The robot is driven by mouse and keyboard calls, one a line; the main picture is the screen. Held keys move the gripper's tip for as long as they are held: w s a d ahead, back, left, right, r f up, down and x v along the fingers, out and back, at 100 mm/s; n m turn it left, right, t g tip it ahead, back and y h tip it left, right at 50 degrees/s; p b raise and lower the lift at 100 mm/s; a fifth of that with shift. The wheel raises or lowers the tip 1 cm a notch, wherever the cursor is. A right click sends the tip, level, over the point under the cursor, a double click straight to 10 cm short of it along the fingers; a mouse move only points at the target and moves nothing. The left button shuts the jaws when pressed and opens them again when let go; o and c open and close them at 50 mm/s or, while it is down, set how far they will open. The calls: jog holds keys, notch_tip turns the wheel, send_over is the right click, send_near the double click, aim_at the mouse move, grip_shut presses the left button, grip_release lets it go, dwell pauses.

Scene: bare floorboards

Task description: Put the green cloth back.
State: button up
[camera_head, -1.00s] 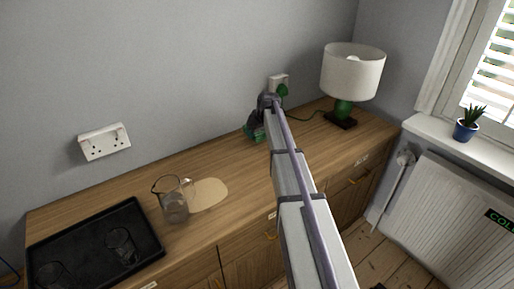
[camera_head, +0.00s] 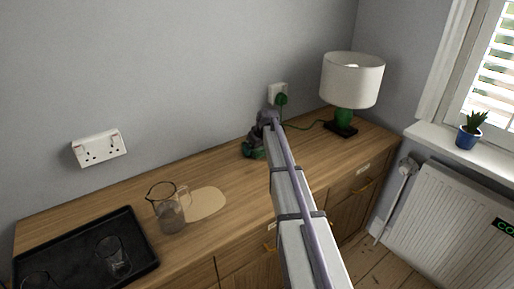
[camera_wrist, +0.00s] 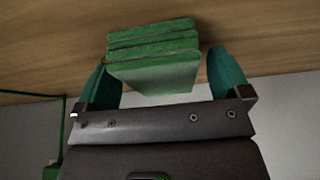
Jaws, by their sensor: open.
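The green cloth is a folded stack of several layers (camera_wrist: 152,65) in the wrist view, lying on the wooden top. My gripper (camera_wrist: 161,78) has its two teal fingers apart, one on each side of the cloth. A gap shows at the right finger; the left finger is close to the cloth's edge, and I cannot tell if it touches. In the head view my gripper (camera_head: 254,152) is low over the back of the sideboard by the wall, and the cloth cannot be made out apart from the teal fingers there.
The lamp's green cord (camera_head: 306,128) runs to a wall plug (camera_head: 281,98) close behind my gripper.

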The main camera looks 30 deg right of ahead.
jog(key=shift+r+p, duration=0.3)
jog(key=a+p+v, duration=0.1)
jog(key=p+v, duration=1)
jog(key=v, duration=0.1)
jog(key=s+a+m+g, duration=0.1)
jog(key=s+a+g, duration=0.1)
jog(key=s+a, duration=0.9)
jog(key=s+a+f+m+g, duration=0.1)
jog(key=s+a+g, duration=0.1)
jog(key=s+a, duration=1)
jog(key=s, duration=0.7)
jog(key=shift+a+f+g+h, duration=0.15)
jog(key=shift+f+g+h, duration=0.15)
jog(key=shift+h, duration=0.1)
